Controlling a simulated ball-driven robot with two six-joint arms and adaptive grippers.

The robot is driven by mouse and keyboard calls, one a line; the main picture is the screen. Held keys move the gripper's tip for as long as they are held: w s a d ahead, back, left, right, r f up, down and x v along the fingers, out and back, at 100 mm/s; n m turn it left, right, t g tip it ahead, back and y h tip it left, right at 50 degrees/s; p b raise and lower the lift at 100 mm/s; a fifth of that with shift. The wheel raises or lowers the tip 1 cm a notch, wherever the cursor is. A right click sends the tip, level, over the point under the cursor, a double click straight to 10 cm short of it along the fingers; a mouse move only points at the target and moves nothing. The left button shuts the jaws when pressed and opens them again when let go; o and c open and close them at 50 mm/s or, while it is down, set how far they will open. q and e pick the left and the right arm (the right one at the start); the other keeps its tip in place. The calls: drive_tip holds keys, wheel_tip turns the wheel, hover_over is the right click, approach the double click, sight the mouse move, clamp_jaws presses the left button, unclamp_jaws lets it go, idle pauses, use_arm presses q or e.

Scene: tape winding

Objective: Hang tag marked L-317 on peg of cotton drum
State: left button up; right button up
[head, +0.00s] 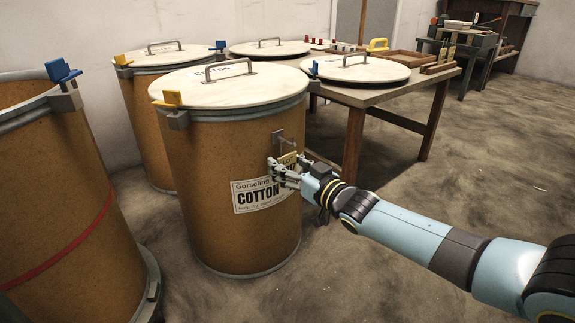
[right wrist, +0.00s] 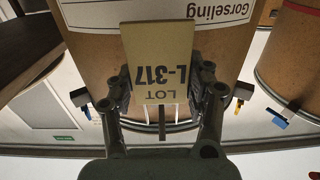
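The cotton drum (head: 205,150) is a brown drum with a pale lid and a white label (head: 258,194) reading "Gorseling COTTON". A small metal peg (head: 283,136) sticks out of its side above the label. My right gripper (head: 286,172) is at the drum's front, just below the peg, with its fingers on the two sides of a tan tag (head: 289,159). In the right wrist view the tag (right wrist: 160,62) reads "LOT L-317" upside down, between the fingers of the gripper (right wrist: 160,92). I cannot tell whether the tag touches the peg. My left gripper is out of view.
A brown drum with a red band (head: 70,235) stands at left, another lidded drum (head: 150,125) behind. A wooden table (head: 400,98) at right bears round lids (head: 356,69) and a tray (head: 392,62). The floor at right is clear.

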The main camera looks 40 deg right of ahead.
drive_tip(key=o, duration=0.4)
drive_tip(key=shift+o, duration=0.2)
